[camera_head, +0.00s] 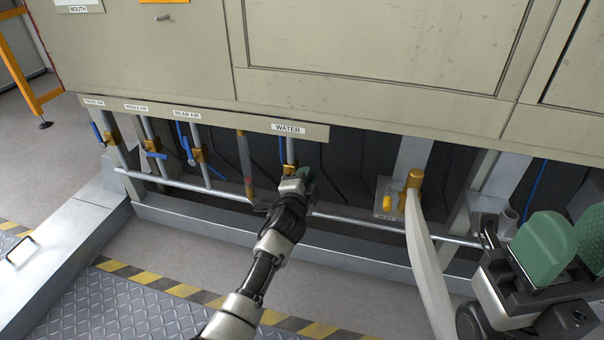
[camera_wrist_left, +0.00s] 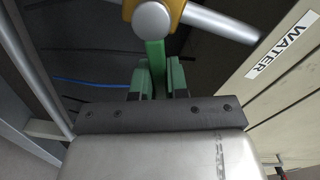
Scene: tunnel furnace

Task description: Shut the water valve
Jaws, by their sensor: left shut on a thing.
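The water valve (camera_head: 291,169) is a brass body on a pipe under the WATER label (camera_head: 288,128). In the left wrist view the brass valve body (camera_wrist_left: 178,12) with its round silver nut is at the top, and a green handle (camera_wrist_left: 155,52) extends from it toward me. My left gripper (camera_head: 305,177) is at the valve, and its green fingers in the left wrist view (camera_wrist_left: 158,80) are shut on the handle, one on each side. In the head view the gripper hides most of the handle. My right gripper (camera_head: 566,238) is at the lower right, open, away from the valve.
Valves with blue handles stand at the left under the REAR AIR label (camera_head: 187,115) and its neighbours. A horizontal pipe (camera_head: 370,225) runs below the valves. A yellow fitting (camera_head: 413,180) stands to the right. The cabinet panel (camera_head: 370,40) overhangs the valves.

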